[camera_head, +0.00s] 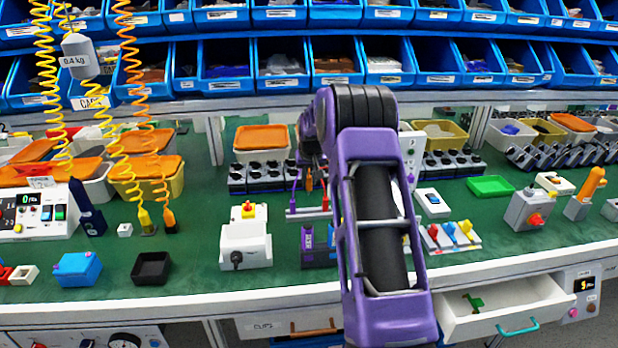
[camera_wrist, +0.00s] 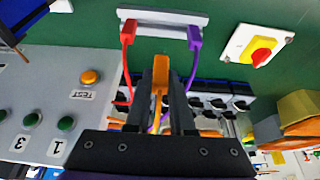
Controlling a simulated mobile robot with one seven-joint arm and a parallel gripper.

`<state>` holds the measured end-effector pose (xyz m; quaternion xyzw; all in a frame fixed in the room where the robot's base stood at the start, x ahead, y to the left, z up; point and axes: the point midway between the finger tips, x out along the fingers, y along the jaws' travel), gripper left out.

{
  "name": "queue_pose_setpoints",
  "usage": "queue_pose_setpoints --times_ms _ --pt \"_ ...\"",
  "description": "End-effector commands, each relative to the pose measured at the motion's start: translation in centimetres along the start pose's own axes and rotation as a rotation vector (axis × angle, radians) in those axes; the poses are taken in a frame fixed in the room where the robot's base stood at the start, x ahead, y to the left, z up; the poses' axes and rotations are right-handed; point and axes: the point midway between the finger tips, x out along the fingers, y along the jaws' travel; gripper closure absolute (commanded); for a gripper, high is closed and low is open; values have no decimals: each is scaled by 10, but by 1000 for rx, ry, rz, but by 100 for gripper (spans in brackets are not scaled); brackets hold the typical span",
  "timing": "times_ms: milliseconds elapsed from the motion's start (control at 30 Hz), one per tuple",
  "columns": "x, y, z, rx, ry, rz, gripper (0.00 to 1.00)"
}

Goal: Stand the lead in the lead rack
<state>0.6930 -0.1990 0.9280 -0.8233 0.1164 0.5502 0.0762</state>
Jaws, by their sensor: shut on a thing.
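The lead rack (camera_wrist: 163,18) is a pale narrow bar on the green bench. A red lead (camera_wrist: 128,35) and a purple lead (camera_wrist: 194,38) stand in it near opposite ends, with a gap between them. My gripper (camera_wrist: 161,72) is shut on an orange lead (camera_wrist: 159,66), held between the two dark fingers and in line with that gap. In the head view the rack (camera_head: 303,213) shows left of my forearm, with the orange lead (camera_head: 309,184) above it. Whether the orange lead touches the rack I cannot tell.
A yellow and red rotary switch (camera_wrist: 260,50) stands beside the rack, and a button panel (camera_wrist: 45,105) is on the other side.

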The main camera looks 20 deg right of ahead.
Motion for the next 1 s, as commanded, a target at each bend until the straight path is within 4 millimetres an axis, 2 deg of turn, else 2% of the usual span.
queue_pose_setpoints --times_ms 367,567,833,1000 --pt "2 0 1 0 0 0 100" --pt "17 0 7 0 -1 0 100" --pt "46 0 19 1 0 0 100" --pt "55 0 23 1 0 0 100"
